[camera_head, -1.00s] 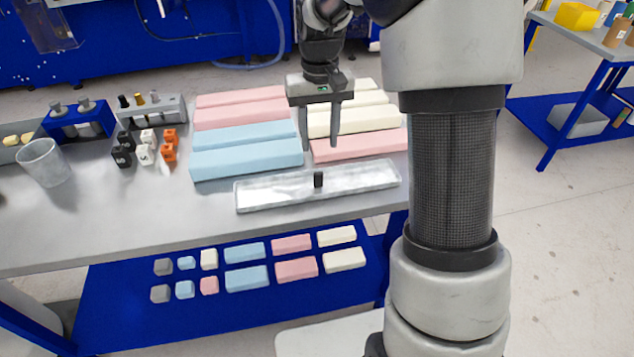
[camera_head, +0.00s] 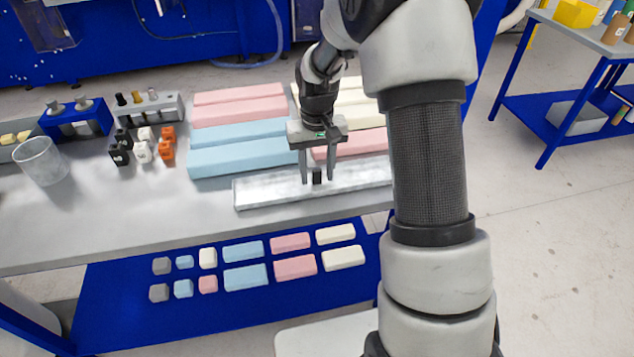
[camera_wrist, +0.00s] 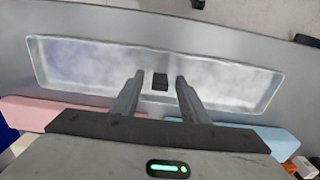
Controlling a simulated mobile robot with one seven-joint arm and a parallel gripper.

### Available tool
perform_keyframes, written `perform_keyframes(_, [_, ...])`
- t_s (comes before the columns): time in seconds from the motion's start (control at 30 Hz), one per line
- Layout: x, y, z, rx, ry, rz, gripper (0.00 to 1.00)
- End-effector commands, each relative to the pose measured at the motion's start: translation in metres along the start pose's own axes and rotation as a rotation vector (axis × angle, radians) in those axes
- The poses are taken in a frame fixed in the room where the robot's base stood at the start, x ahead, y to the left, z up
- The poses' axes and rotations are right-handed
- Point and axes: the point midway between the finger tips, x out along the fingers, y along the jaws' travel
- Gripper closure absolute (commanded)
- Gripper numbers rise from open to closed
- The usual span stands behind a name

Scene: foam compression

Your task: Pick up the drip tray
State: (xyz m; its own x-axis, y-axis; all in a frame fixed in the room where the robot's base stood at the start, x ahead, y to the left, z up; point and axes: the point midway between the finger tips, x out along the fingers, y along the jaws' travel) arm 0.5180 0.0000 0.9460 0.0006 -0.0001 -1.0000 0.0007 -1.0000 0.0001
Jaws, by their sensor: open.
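The drip tray (camera_head: 262,191) is a long, shallow, shiny metal tray lying near the front edge of the grey table. A small black knob (camera_head: 317,176) stands at its middle. My gripper (camera_head: 317,181) is open over the tray, with one finger on each side of the knob. In the wrist view the tray (camera_wrist: 100,62) spans most of the picture, and the black knob (camera_wrist: 160,81) sits between the fingertips of my gripper (camera_wrist: 158,80). Gaps show on both sides of the knob. I cannot tell how far the fingertips are above the tray floor.
Blue foam blocks (camera_head: 245,160) and pink foam blocks (camera_head: 240,112) lie right behind the tray, with cream ones (camera_head: 355,117) to the right. A clear cup (camera_head: 42,162) and small black, white and orange blocks (camera_head: 168,145) stand left. The table front left is clear.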

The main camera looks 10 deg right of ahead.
Motion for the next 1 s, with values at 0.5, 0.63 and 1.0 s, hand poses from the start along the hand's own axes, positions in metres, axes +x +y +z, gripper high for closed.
perform_keyframes(0.5, [-0.001, 0.0, 0.0, 0.001, 0.001, 0.0, 1.0])
perform_keyframes(0.63, [-0.002, 0.0, 0.0, 0.001, 0.001, 0.0, 1.0])
perform_keyframes(1.0, [-0.063, 0.0, -0.001, 0.002, 0.006, 0.0, 1.0])
